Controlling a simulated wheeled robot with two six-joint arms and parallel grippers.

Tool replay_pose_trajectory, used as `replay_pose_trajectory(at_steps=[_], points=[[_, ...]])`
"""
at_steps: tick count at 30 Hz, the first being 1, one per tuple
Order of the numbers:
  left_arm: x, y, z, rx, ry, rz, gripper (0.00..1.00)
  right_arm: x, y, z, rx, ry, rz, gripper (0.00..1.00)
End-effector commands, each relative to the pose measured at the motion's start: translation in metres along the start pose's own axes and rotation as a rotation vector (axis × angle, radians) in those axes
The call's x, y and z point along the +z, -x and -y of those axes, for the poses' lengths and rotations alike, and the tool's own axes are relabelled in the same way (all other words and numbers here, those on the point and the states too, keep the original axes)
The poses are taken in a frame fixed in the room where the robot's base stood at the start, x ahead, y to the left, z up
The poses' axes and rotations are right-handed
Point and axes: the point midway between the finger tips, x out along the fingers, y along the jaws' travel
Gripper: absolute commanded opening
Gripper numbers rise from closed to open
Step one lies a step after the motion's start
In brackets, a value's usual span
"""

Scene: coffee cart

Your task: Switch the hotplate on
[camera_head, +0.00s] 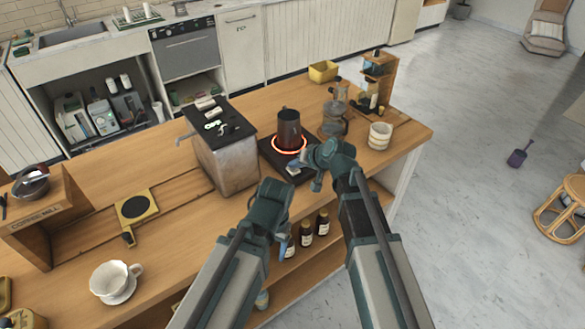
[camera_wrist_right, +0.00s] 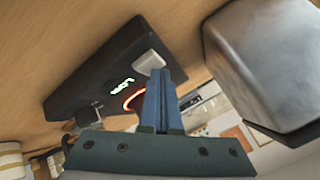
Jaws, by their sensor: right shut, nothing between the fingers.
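The black hotplate (camera_head: 271,155) lies on the wooden counter with an orange-red ring glowing around the base of a dark pot (camera_head: 289,125). In the right wrist view the hotplate (camera_wrist_right: 95,75) shows a lit green display (camera_wrist_right: 120,84), part of the red ring and a pale switch (camera_wrist_right: 150,62). My right gripper (camera_head: 296,170) is at the hotplate's front edge. Its blue fingers (camera_wrist_right: 161,75) are together and empty, with their tips at the switch; I cannot tell if they touch. My left gripper (camera_head: 287,248) hangs in front of the counter, its jaw state unclear.
A metal-sided box (camera_head: 225,155) stands close left of the hotplate and also shows in the right wrist view (camera_wrist_right: 265,65). Bottles (camera_head: 306,233) stand on the shelf below.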

Motion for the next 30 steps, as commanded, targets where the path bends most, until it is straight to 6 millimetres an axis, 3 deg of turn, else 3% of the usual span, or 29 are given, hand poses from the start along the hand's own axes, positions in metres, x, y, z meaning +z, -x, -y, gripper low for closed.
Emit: replay_pose_trajectory(at_steps=[12,23,30], points=[[0.001,0.020,0.002,0.000,0.000,0.000,0.69,-0.010,0.014,0.010,0.000,0.000,0.001,0.00],[0.001,0.020,0.002,0.000,0.000,0.000,0.69,-0.010,0.014,0.010,0.000,0.000,0.000,0.00],[0.002,0.038,0.004,0.000,0.000,0.000,0.69,-0.019,0.027,0.020,0.000,0.000,0.000,0.00]])
